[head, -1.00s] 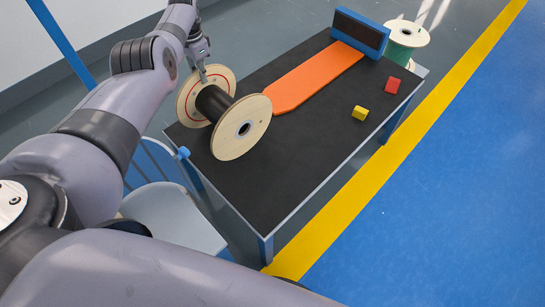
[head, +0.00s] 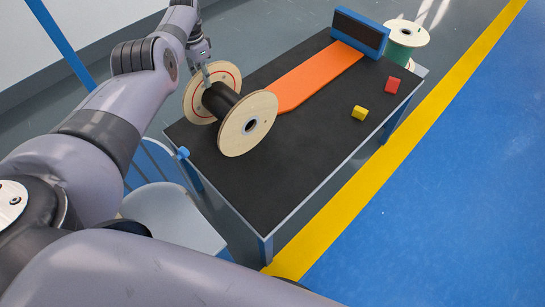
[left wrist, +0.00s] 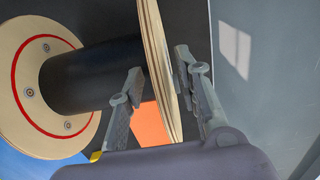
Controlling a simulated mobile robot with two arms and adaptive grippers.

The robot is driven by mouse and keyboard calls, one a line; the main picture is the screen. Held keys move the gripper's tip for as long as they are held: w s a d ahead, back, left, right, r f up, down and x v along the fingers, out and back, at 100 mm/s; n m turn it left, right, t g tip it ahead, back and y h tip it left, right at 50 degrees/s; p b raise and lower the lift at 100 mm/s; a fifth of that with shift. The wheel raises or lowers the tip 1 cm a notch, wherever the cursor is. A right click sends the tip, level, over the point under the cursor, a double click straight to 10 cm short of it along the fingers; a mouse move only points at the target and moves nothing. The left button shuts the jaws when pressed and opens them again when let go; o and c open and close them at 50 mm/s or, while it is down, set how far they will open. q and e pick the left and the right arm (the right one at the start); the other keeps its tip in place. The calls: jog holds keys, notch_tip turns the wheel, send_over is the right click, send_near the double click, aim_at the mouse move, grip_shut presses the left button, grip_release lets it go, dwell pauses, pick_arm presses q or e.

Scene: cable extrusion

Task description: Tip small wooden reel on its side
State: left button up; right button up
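The wooden reel (head: 246,124) with a black core (head: 219,99) is on the black table (head: 290,170) near its left end. It rests on its round flange rims with its axis roughly level. Its farther flange, with a red ring, shows in part behind the core. My left gripper (head: 206,73) is at the top of that flange. In the left wrist view, the two fingers (left wrist: 157,78) sit on either side of the flange (left wrist: 158,60), close against it. The fingertips are small in the head view. My right gripper is in neither view.
An orange strip (head: 310,80) runs from beside the reel to a blue block with a dark face (head: 358,33). A yellow cube (head: 360,113) and a red cube (head: 392,85) lie at the right. A green-wound reel (head: 402,40) stands beyond the table. The table's near part is clear.

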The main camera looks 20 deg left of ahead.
pick_arm(q)
jog(key=shift+r, duration=1.15)
notch_tip(320, 180, up, 6)
jog(key=shift+f, duration=0.15)
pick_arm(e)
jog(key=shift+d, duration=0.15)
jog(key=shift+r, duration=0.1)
